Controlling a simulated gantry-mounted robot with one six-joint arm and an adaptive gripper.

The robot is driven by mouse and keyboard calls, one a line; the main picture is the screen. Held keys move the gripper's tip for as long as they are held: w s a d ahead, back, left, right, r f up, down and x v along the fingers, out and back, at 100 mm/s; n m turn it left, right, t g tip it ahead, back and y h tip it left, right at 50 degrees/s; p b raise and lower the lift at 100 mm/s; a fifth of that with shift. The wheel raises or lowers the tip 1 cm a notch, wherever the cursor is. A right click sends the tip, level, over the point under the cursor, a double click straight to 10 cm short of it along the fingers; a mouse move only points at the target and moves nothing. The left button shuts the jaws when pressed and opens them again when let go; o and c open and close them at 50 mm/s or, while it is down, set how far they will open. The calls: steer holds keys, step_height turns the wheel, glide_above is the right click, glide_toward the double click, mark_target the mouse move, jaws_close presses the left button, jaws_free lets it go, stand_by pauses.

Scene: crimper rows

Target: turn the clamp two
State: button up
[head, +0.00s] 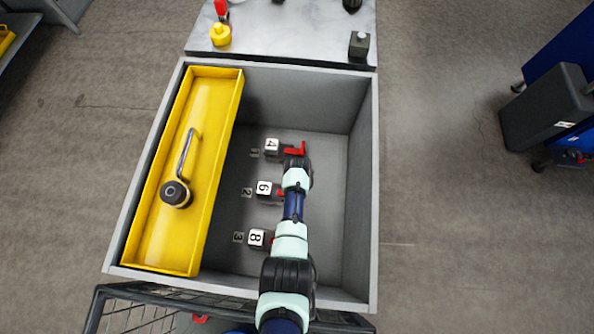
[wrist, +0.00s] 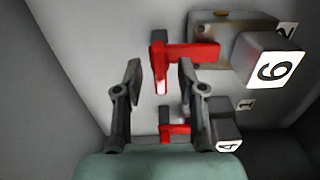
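Clamp two has a block numbered 6 (head: 264,188) beside a floor label 2, in the middle of the row in the head view. Its red handle (head: 280,193) is mostly hidden by my arm there. In the wrist view the block (wrist: 268,62) is at upper right, and the T-shaped red handle (wrist: 190,53) reaches left from it. My gripper (wrist: 160,75) is open and empty. Its fingers stand on either side of the handle's upright red end, around or just above it; contact cannot be told. In the head view the fingers are hidden under my arm.
Clamp one, with block 4 (head: 272,146) and red handle (head: 295,151), is beyond clamp two; clamp three, with block 8 (head: 256,238), is nearer. A yellow tray (head: 160,240) with a handle fills the box's left side. Grey walls (head: 362,180) enclose the clamps.

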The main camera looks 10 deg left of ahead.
step_height(320, 180, up, 12)
steer(key=shift+f, duration=0.25)
stand_by(0.4)
